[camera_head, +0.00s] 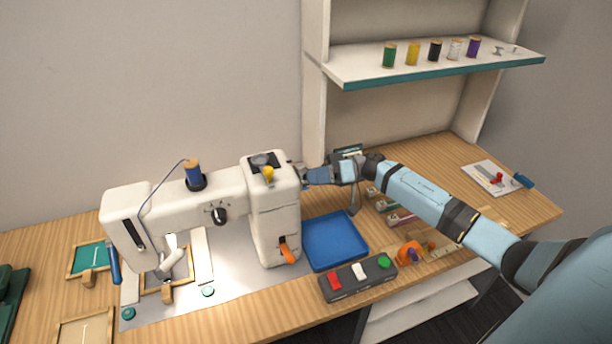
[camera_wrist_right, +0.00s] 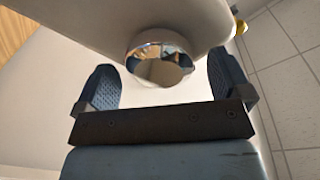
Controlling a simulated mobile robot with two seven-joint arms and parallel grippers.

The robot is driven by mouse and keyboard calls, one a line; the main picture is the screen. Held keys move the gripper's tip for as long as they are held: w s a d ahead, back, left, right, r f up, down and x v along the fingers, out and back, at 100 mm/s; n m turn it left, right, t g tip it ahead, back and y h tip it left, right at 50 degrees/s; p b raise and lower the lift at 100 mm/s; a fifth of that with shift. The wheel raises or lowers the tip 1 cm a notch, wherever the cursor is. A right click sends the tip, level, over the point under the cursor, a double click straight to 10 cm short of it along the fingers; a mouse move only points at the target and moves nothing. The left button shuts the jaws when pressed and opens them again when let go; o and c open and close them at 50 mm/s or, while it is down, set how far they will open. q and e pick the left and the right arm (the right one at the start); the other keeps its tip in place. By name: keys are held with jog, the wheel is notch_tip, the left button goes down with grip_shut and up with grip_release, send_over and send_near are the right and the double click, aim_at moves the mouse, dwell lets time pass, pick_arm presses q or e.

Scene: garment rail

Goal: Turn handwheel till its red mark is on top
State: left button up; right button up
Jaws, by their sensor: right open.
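The white sewing machine (camera_head: 272,215) stands on the wooden table. Its shiny metal handwheel (camera_wrist_right: 158,58) shows in the right wrist view, sticking out from the white housing. No red mark can be made out on the part that shows. My right gripper (camera_head: 306,176) is at the right end of the machine. In the right wrist view my right gripper (camera_wrist_right: 163,72) is open, with one finger on each side of the handwheel and a gap at both sides. In the head view the handwheel is hard to tell from the gripper. My left gripper does not show.
A blue tray (camera_head: 335,241) lies right of the machine, below my right arm. A control box (camera_head: 358,278) with red, white and green buttons stands at the front edge. A shelf (camera_head: 440,66) with thread spools hangs above. Small sewing items crowd the table under my arm.

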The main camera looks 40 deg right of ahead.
jog(key=shift+x, duration=0.75)
jog(key=c, duration=0.9)
jog(key=shift+n, duration=0.4)
